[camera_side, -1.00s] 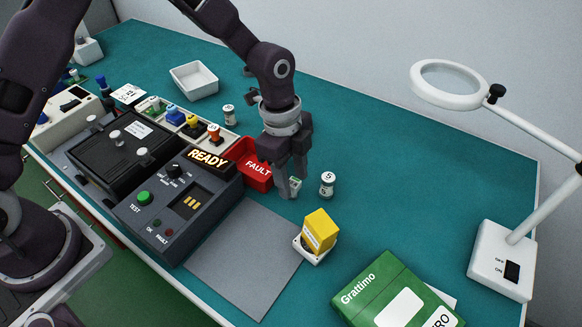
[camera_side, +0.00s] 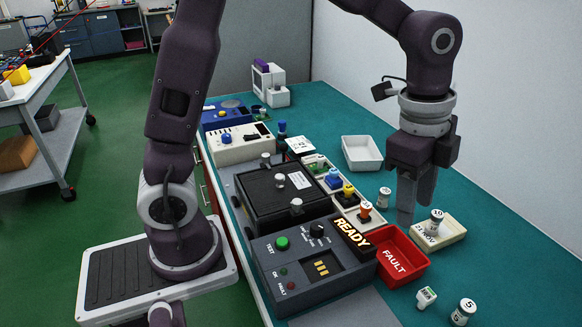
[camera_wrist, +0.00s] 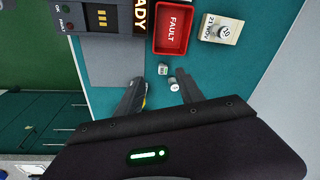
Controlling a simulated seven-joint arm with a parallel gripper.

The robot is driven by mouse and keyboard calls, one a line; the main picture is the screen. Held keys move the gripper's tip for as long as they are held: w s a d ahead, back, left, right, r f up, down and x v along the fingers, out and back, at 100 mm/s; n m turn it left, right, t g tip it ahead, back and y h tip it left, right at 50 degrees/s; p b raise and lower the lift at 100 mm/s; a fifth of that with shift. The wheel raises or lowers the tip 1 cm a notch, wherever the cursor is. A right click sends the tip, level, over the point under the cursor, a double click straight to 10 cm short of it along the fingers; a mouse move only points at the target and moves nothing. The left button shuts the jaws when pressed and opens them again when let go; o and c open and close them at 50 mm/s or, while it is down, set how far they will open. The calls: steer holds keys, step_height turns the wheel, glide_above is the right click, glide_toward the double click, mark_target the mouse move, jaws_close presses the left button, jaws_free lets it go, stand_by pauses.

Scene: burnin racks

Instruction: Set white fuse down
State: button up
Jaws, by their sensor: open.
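A small white fuse (camera_side: 426,298) with dark marks on its face stands on the teal bench, just in front of the red FAULT bin (camera_side: 398,276). In the wrist view the fuse (camera_wrist: 163,69) shows beyond my fingertips, between their lines, with nothing touching it. My gripper (camera_side: 405,222) is open and empty, appearing above and behind the fuse in the side view. Its two fingers are spread apart in the wrist view (camera_wrist: 160,82). A white cylinder marked 5 (camera_side: 463,312) stands close to the fuse, apart from it.
A cream block marked 21 NOV (camera_side: 452,236) carries another white cylinder (camera_side: 434,221), near my fingers. The dark tester with the READY sign (camera_side: 352,232) is left of the bin. A white tray (camera_side: 361,163) is farther back.

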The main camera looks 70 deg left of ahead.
steer(key=s+a+r+n+t, duration=0.1)
steer(key=s+a+n, duration=0.2)
steer(key=s, duration=0.3)
steer(key=s+a+r+n+t, duration=0.2)
steer(key=s+a+n, duration=0.2)
steer(key=s+n, duration=0.2)
steer(key=s+a+r+n+t+y, duration=0.1)
steer(key=s+a+r+n, duration=0.1)
steer(key=s+n, duration=0.3)
steer(key=s+a, duration=0.1)
steer(key=s, duration=0.1)
steer(key=shift+s+a+r, duration=0.15)
steer(key=shift+s+a, duration=0.1)
steer(key=shift+s, duration=0.15)
